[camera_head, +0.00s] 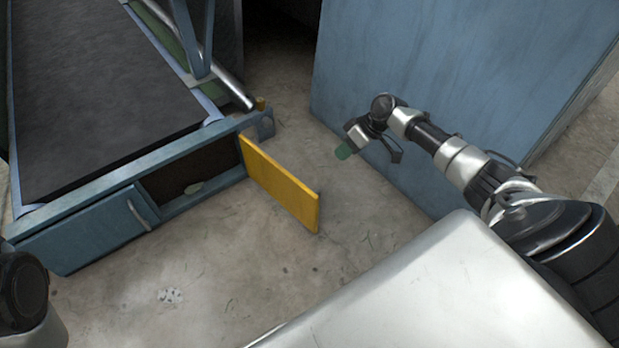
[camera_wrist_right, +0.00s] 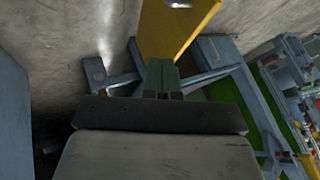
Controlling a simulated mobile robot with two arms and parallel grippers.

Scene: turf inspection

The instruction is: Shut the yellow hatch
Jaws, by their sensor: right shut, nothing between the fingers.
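The yellow hatch (camera_head: 279,184) stands open in the head view, swung out from the right half of the blue frame's front side. The hatch also shows at the top of the right wrist view (camera_wrist_right: 175,28). My right gripper (camera_head: 343,152) is shut and empty, to the right of the hatch and apart from it in the head view. Its green fingers (camera_wrist_right: 161,76) lie before the hatch in the wrist view; contact cannot be told there. My left gripper is not in view.
A blue door with a handle (camera_head: 88,228) covers the left half of the frame. A dark belt (camera_head: 95,95) lies above it. A large blue panel (camera_head: 440,65) stands close behind my right arm. The concrete floor (camera_head: 215,265) before the hatch is clear.

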